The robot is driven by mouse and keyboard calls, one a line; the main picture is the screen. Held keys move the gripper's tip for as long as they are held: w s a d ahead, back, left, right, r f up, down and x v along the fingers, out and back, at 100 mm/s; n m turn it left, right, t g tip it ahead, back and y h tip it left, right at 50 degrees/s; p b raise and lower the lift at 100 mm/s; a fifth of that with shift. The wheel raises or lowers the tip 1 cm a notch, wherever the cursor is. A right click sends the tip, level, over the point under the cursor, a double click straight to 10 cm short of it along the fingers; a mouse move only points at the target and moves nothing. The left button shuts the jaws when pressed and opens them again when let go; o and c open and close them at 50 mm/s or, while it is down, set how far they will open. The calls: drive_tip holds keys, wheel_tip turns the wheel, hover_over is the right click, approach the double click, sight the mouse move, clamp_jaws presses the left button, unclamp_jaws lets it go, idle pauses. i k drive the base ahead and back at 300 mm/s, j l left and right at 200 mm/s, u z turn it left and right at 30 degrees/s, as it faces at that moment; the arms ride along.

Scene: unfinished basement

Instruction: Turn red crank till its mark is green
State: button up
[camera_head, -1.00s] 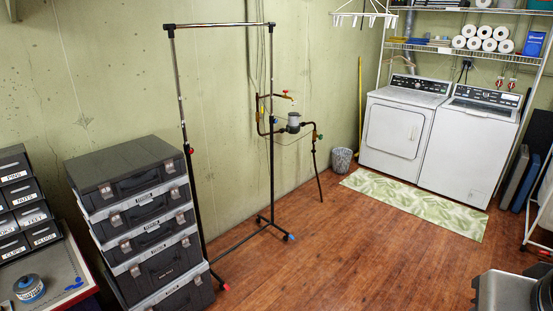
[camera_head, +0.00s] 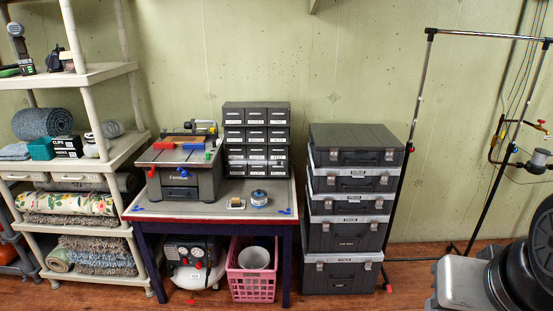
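A dark tabletop machine (camera_head: 186,178) stands on the left of a small workbench (camera_head: 222,204). Small red, blue and green parts show on it. I cannot tell whether either is the crank. A small red handle (camera_head: 541,122) also shows on the wall pipes at the far right. No coloured mark can be made out on any of these. My gripper is not in view.
Dark drawer units (camera_head: 257,141) stand at the bench's back. A pink basket (camera_head: 251,281) and a compressor (camera_head: 196,265) are under it. Stacked cases (camera_head: 352,145) stand to the right, beside a garment rack (camera_head: 411,130). Shelves (camera_head: 85,160) stand left. Some floor (camera_head: 410,277) shows in front.

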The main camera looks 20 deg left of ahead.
sight(151, 173)
drive_tip(key=u, duration=1.7)
drive_tip(key=i+u, duration=0.1)
drive_tip(key=i, duration=0.45)
drive_tip(key=i+l+u, duration=0.15)
drive_tip(key=i, duration=0.35)
drive_tip(key=i+l+u, duration=0.1)
drive_tip(key=i, duration=0.45)
drive_tip(key=i+l+u, duration=0.15)
drive_tip(key=i+l, duration=0.15)
drive_tip(key=i, duration=0.2)
drive_tip(key=i+l+u, duration=0.1)
drive_tip(key=i+l, duration=0.15)
drive_tip(key=i, duration=0.25)
